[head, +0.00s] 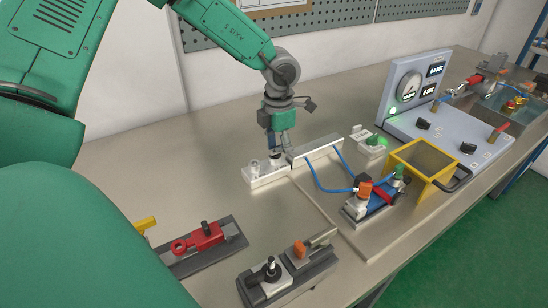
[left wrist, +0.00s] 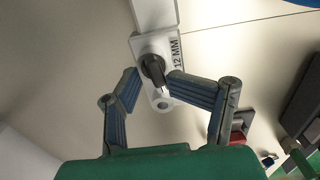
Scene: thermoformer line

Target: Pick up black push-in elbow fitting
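A black push-in elbow fitting (left wrist: 153,68) sits on a white block (left wrist: 163,98) marked "12 MM" in the left wrist view. My left gripper (left wrist: 152,80) reaches down over it with its two blue-grey fingers on either side. A small gap shows between the left-hand finger and the fitting; the right-hand fingertip overlaps its edge, and contact is unclear. In the head view my left gripper (head: 274,148) points down at the white block (head: 262,181), largely covering the fitting. My right gripper is not in view.
A grey fixture with a red clamp (head: 207,236) and another with an orange part (head: 299,249) stand at the front. A gauge panel (head: 410,90) stands behind. Bare table separates several of them.

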